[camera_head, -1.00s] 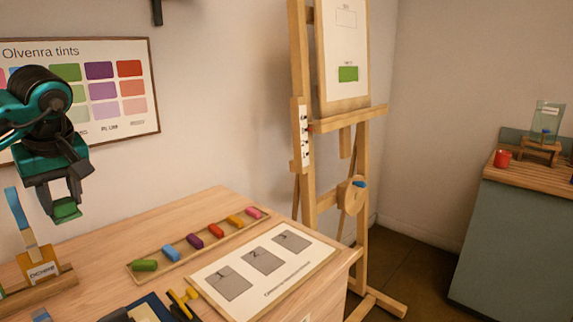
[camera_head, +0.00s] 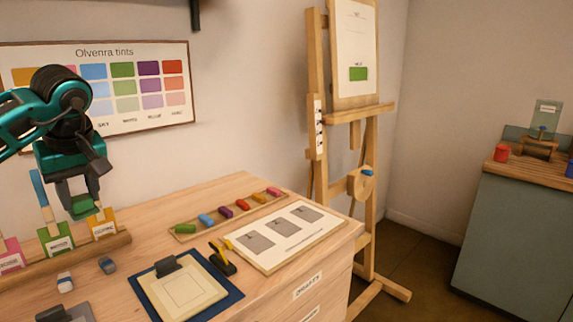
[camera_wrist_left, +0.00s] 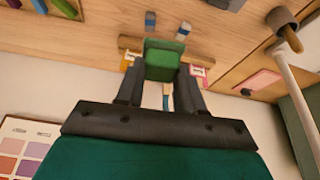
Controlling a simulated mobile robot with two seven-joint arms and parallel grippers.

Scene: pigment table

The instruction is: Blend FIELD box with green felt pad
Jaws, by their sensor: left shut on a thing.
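My left gripper (camera_head: 84,208) is shut on a green felt pad (camera_head: 83,205), held in the air above the table's left side. In the left wrist view the green pad (camera_wrist_left: 164,62) sits between the two dark fingers. A paper sheet (camera_head: 356,48) stands on the easel at the back. It carries a solid green box (camera_head: 358,74) with a small label above, too small to read surely, and an outlined box near the sheet's top. The pad is well apart from the sheet. My right gripper does not show.
The wooden easel (camera_head: 316,110) stands behind the table. A labelled rack (camera_head: 60,258) is below my left gripper. The table also holds a tray of coloured sticks (camera_head: 172,236), a numbered card (camera_head: 332,226) and a clipboard (camera_head: 236,293). A grey-green cabinet (camera_head: 505,240) stands right.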

